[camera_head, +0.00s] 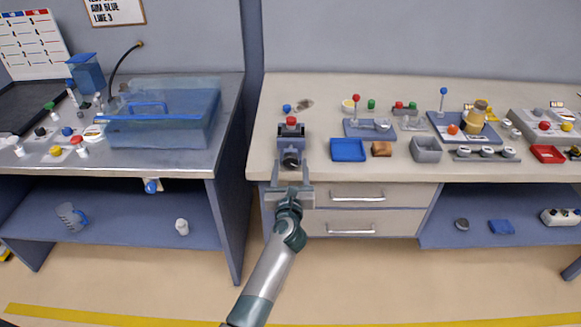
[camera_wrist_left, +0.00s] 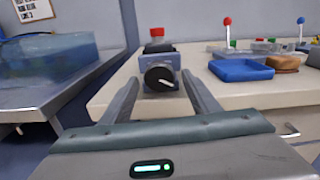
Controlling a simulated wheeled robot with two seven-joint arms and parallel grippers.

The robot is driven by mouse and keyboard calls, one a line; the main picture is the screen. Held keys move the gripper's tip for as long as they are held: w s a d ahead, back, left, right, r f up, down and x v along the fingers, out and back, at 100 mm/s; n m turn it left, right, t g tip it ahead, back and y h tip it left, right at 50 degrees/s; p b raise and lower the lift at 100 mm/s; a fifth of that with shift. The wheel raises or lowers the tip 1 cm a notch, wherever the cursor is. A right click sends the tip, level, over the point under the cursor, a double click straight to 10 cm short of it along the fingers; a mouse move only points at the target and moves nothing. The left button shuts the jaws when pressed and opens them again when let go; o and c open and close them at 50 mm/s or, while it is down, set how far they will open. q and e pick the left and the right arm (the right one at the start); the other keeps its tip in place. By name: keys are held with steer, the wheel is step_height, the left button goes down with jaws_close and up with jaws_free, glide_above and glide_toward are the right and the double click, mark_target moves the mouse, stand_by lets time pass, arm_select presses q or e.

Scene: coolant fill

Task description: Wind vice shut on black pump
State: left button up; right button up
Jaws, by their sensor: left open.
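The vice (camera_head: 284,146) is a small grey-blue block at the front left edge of the right-hand bench. A round black knob (camera_head: 291,162) with a light pointer mark is on its front; the knob also shows in the left wrist view (camera_wrist_left: 160,78). The black pump (camera_head: 291,129), with a red top, sits upright in the top of the vice; its red top shows in the left wrist view (camera_wrist_left: 157,33). I cannot tell how tightly the jaws hold it. My left gripper (camera_head: 291,172) is open in front of the vice, its fingers pointing at the knob, one on each side. Contact is not clear.
A blue tray (camera_head: 348,150), a brown block (camera_head: 381,149) and a grey bin (camera_head: 426,150) stand right of the vice. Drawers (camera_head: 357,194) are below the bench top. A clear blue tank (camera_head: 165,120) stands on the left bench, across a gap.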

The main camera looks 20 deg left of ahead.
arm_select(q)
steer(key=shift+c, duration=0.2)
steer(key=c, duration=1)
steer(key=shift+r+m+p, duration=0.2)
steer(key=shift+m+p, duration=0.4)
steer(key=shift+p, duration=0.2)
steer(key=shift+a+r+m+p, duration=0.1)
steer(key=shift+m+p, duration=0.9)
steer(key=shift+f+m+p, duration=0.2)
steer(key=shift+m+p, duration=0.4)
steer(key=shift+m, duration=0.5)
steer(key=shift+f, duration=0.1)
steer(key=o, duration=1)
steer(key=shift+o, duration=0.2)
